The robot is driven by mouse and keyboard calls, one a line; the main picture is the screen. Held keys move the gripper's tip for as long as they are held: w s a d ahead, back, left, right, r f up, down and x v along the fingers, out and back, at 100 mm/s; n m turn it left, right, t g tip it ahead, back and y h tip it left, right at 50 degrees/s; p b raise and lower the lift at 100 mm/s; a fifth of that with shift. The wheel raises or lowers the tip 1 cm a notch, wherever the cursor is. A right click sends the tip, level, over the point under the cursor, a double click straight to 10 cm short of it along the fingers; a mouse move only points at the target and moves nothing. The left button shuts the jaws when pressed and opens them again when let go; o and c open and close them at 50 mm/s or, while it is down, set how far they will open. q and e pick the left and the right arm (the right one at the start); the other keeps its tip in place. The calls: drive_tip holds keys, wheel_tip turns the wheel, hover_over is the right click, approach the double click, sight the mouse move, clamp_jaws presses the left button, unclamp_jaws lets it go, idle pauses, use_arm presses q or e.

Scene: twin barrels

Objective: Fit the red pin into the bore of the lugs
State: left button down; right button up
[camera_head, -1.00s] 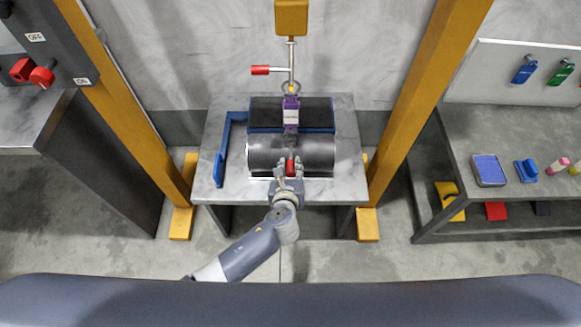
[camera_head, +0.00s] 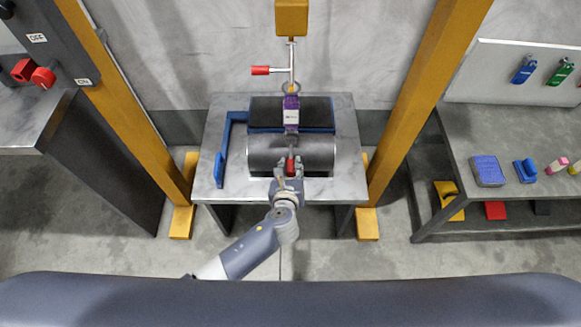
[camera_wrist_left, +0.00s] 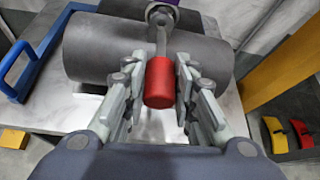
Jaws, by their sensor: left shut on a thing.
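The red pin (camera_head: 290,165) is at the front of the near dark barrel (camera_head: 262,152). In the left wrist view, its red end (camera_wrist_left: 160,82) is between the fingers and a grey shaft runs from it toward a grey ringed fitting (camera_wrist_left: 161,16) on the barrel. My left gripper (camera_head: 288,172) is shut on the red pin; the fingers also show in the left wrist view (camera_wrist_left: 157,88). I cannot tell whether the shaft is inside a bore. A purple piece (camera_head: 291,112) with a white label sits above the barrels. My right gripper is not in view.
A blue frame (camera_head: 220,165) lies left of the barrels on the grey table (camera_head: 345,150). A hook assembly (camera_head: 291,60) with a red handle (camera_head: 260,70) hangs above. Yellow posts (camera_head: 135,105) stand on both sides. A side bench (camera_head: 530,140) stands at the right.

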sight(291, 149)
use_arm(q)
drive_tip(key=shift+w, duration=0.1)
drive_tip(key=shift+w, duration=0.35)
drive_tip(key=shift+w, duration=0.95)
drive_tip(key=shift+w, duration=0.3)
drive_tip(key=shift+w, duration=0.2)
drive_tip(key=shift+w+b, duration=0.3)
drive_tip(key=shift+w, duration=0.45)
drive_tip(key=shift+w, duration=0.3)
drive_tip(key=shift+w, duration=0.2)
drive_tip(key=shift+w+r, duration=0.1)
drive_tip(key=shift+w, duration=0.45)
